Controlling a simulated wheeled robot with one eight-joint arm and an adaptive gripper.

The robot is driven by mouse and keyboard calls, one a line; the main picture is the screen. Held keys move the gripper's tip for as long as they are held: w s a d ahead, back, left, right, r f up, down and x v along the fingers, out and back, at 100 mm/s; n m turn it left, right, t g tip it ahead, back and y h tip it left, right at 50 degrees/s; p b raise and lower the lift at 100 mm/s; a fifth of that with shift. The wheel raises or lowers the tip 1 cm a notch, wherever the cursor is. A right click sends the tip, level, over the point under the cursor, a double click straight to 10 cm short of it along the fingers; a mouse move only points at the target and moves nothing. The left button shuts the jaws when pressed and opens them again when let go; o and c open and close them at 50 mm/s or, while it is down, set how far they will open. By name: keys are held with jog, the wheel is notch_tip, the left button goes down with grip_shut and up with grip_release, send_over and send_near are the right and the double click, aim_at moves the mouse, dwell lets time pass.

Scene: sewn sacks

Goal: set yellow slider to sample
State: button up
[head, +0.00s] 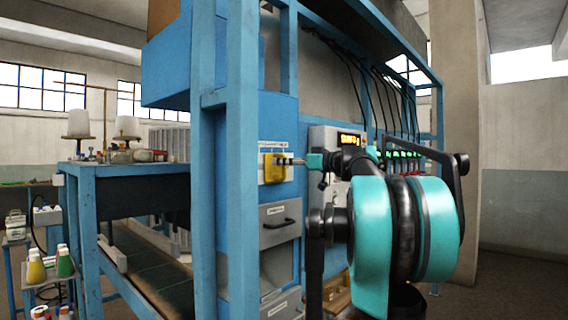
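The yellow slider (274,168) sits on a pale plate on the blue machine frame, left of my arm. My gripper (291,161) reaches left from my black and teal arm, and its grey fingertips are at the slider's right side. The view is side-on and small, so I cannot tell whether the fingers are closed on the slider or only beside it. Any marks for the slider's positions are too small to read.
A grey control panel with a lit orange display (349,139) is just behind my arm. Below the slider is a grey drawer (279,222) with a black handle. A blue upright post (237,150) stands left of the slider. A blue table (85,190) with thread cones is further left.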

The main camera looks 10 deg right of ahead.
jog(key=v, duration=1.2)
jog(key=s+a+f+m+g+h, duration=0.2)
jog(key=a+f, duration=0.2)
jog(key=f, duration=0.7)
jog(key=s+a+f+m+g+h, duration=0.1)
jog(key=s+a+f+g, duration=0.2)
jog(key=f, duration=0.9)
jog(key=s+a+f+m+g+h, duration=0.15)
jog(key=a+f, duration=0.35)
jog(key=f, duration=0.6)
jog(key=s+d+f+m+h, duration=0.1)
jog(key=s+f+h, duration=0.3)
jog(key=s+f, duration=0.5)
jog(key=s+d+f+m+g+h, duration=0.1)
jog(key=s+f+m+h, duration=0.3)
jog(key=s+f, duration=0.6)
notch_tip(320, 180, down, 8)
jog(key=shift+s+d+h, duration=0.2)
jog(key=shift+h, duration=0.15)
